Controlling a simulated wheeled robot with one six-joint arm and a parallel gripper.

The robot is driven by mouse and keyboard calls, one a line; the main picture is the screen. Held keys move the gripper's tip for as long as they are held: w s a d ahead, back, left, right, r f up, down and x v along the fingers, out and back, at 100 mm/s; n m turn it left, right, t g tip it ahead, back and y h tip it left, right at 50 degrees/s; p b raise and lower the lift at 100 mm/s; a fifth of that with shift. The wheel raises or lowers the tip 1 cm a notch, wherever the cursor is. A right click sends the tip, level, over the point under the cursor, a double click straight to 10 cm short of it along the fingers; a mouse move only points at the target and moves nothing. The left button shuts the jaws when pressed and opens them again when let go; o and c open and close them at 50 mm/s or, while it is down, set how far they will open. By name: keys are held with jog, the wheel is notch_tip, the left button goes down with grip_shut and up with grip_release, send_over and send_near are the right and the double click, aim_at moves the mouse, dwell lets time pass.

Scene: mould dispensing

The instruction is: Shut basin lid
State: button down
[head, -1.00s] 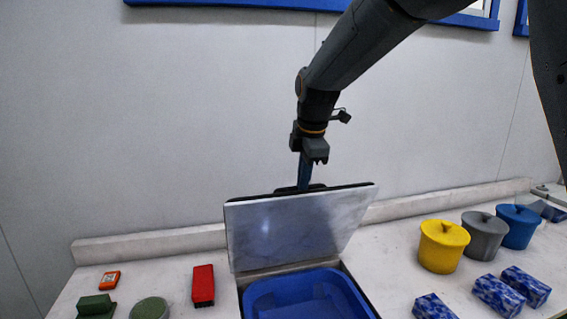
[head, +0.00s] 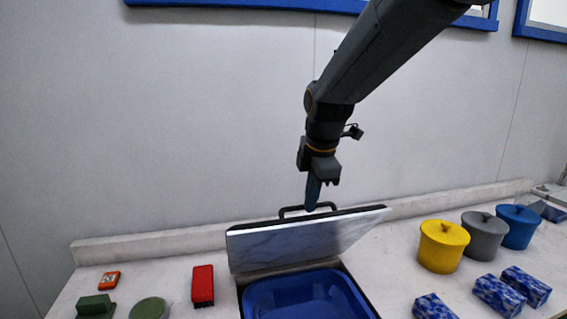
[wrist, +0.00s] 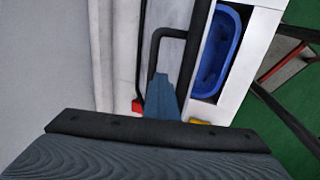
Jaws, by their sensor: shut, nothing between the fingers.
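The basin lid (head: 290,243) is a pale marbled panel with a dark edge, hinged at the back of the blue basin (head: 305,296). It stands partly open, tilted forward over the basin's back part. A dark bar handle (head: 291,210) shows on its upper edge, and also in the wrist view (wrist: 157,48). My gripper (head: 311,206) is shut and empty, pointing down at the lid's top edge beside the handle. In the wrist view its blue fingers (wrist: 163,97) overlap the handle; whether they touch it I cannot tell. The basin also shows in the wrist view (wrist: 219,50).
Left of the basin are a red block (head: 203,286), an orange box (head: 109,280), a green block (head: 95,306) and a green round item (head: 150,310). To the right stand yellow (head: 443,247), grey (head: 482,236) and blue (head: 518,228) lidded pots, with several blue patterned blocks (head: 497,296) in front.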

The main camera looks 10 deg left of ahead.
aim_at(315, 228)
jog(key=f, duration=0.1)
jog(key=s+f, duration=0.1)
jog(key=f, duration=0.1)
jog(key=shift+s+d+f, duration=0.15)
jog(key=shift+d, duration=0.2)
jog(key=shift+s+d+f+b, duration=0.15)
jog(key=shift+s+d+f, duration=0.35)
jog(key=shift+s, duration=0.3)
jog(key=shift+s+d+f+b, duration=0.15)
jog(key=shift+s+d+f, duration=0.1)
jog(key=shift+s+f, duration=0.45)
jog(key=shift+w+a+f, duration=0.2)
jog(key=shift+w+f, duration=0.1)
jog(key=shift+w, duration=0.2)
jog(key=shift+w+a+f, duration=0.2)
jog(key=shift+w+f, duration=0.1)
jog(key=shift+w, duration=0.2)
jog(key=shift+s+d+r, duration=0.15)
jog(key=shift+s+r, duration=0.1)
jog(key=shift+r, duration=0.05)
jog(key=shift+s+d, duration=0.1)
jog(key=shift+s, duration=0.15)
jog(key=shift+s+d+f, duration=0.3)
jog(key=shift+s+f, duration=0.15)
jog(key=shift+s, duration=0.3)
jog(key=shift+s+d+f, duration=0.3)
jog(key=shift+s+f, duration=0.15)
jog(key=shift+s, duration=0.3)
